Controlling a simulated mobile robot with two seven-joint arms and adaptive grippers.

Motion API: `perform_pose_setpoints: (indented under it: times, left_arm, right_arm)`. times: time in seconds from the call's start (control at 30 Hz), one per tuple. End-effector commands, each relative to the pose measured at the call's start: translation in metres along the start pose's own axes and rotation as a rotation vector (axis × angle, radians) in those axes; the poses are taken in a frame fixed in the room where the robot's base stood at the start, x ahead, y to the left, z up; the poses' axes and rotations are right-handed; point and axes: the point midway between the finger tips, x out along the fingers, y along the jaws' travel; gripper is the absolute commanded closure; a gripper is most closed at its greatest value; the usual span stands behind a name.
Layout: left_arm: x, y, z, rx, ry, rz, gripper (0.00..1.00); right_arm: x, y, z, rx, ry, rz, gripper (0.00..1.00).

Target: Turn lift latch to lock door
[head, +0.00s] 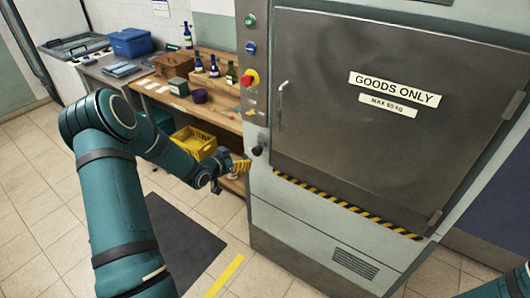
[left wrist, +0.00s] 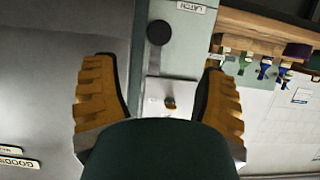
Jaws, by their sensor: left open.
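The goods lift door (head: 390,110) is a grey metal panel in the head view and looks closed; part of it (left wrist: 55,70) fills the left of the left wrist view. The latch (head: 257,151) is a dark round knob on the panel strip left of the door. In the left wrist view the latch knob (left wrist: 160,32) sits beside a label reading LATCH. My left gripper (head: 241,167) is just left of and slightly below the latch. Its orange fingers (left wrist: 159,68) are spread and empty, with the knob beyond the gap between them. My right gripper is out of view.
A red and yellow stop button (head: 250,78) and coloured buttons sit above the latch. A door handle (head: 282,100) is to its right. A wooden bench (head: 215,113) with bottles and a yellow crate (head: 194,143) stands left. A dark mat (head: 180,245) lies on the floor.

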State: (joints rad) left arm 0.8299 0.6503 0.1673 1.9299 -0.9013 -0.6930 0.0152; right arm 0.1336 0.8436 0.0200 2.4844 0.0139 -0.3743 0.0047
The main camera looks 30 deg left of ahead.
Motion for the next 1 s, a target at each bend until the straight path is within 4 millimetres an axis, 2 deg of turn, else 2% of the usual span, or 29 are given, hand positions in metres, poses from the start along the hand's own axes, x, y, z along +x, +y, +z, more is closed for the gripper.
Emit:
perform_pose_setpoints:
  times: [0.4,0.6,0.8,1.0]
  left_arm:
    - [0.081,0.002,0.001,-0.002,0.0,0.003,0.27]
    - [0.11,0.002,0.001,-0.002,-0.002,0.002,0.27]
    - [0.123,0.002,0.001,-0.002,-0.001,0.002,0.27]
    - [0.125,0.002,0.0,-0.002,-0.002,0.001,0.27]
  right_arm:
    - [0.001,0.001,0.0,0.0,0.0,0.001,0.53]
    - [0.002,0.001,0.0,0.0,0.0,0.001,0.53]
    - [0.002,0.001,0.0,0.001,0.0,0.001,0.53]
    - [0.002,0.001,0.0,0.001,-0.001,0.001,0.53]
